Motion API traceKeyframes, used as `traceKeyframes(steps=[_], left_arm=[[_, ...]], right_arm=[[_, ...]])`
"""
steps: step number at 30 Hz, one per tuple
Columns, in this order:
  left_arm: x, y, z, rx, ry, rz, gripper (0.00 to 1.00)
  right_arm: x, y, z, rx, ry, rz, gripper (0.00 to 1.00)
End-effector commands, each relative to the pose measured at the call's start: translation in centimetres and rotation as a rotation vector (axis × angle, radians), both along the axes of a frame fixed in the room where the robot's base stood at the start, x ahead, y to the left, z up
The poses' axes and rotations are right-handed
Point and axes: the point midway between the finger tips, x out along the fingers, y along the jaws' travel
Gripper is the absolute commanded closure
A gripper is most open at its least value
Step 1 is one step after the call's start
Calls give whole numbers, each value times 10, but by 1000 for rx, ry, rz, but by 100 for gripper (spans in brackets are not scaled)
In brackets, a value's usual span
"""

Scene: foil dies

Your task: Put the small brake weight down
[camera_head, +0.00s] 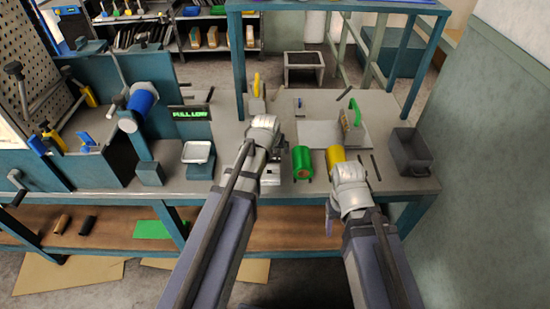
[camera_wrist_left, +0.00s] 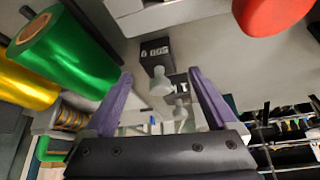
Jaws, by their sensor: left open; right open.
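In the left wrist view, two small grey knobbed pieces, the nearer one (camera_wrist_left: 161,82) and a further one (camera_wrist_left: 180,112), show between my left gripper's fingers. They look like brake weights, but I cannot tell which is the small one. A dark block (camera_wrist_left: 156,52) with a pale label is beside the nearer piece. My left gripper (camera_wrist_left: 160,79) is open, with no piece visibly pinched. In the head view my left gripper (camera_head: 274,151) is over the bench beside the green foil roll, its fingers mostly hidden. My right gripper (camera_head: 333,210) is open near the bench's front edge, partly hidden.
The green foil roll (camera_head: 302,162) and yellow foil roll (camera_head: 335,156) lie between my arms. A grey bin (camera_head: 409,150) stands on the right. A small pale tray (camera_head: 198,152) and the green-lettered display (camera_head: 192,113) are on the left. A red object (camera_wrist_left: 272,12) is close in the wrist view.

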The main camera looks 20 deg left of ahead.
Motion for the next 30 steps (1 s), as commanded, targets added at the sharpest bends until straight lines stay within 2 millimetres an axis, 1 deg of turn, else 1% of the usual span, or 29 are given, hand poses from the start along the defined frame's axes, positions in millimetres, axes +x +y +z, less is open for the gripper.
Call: traceKeyframes(steps=[1, 5, 8, 14, 17, 30], left_arm=[[5, 1, -13, 0, 0, 0, 9], [13, 2, -27, 0, 0, 0, 9], [15, 2, -29, 0, 0, 0, 9], [15, 2, -27, 0, 0, 0, 9], [15, 2, -27, 0, 0, 0, 19], [15, 2, -27, 0, 0, 0, 68]], right_arm=[[0, 0, -13, 0, 0, 0, 37], [0, 0, -27, 0, 0, 0, 37], [0, 0, -29, 0, 0, 0, 37], [0, 0, -27, 0, 0, 0, 37], [0, 0, -27, 0, 0, 0, 37], [0, 0, -27, 0, 0, 0, 37]])
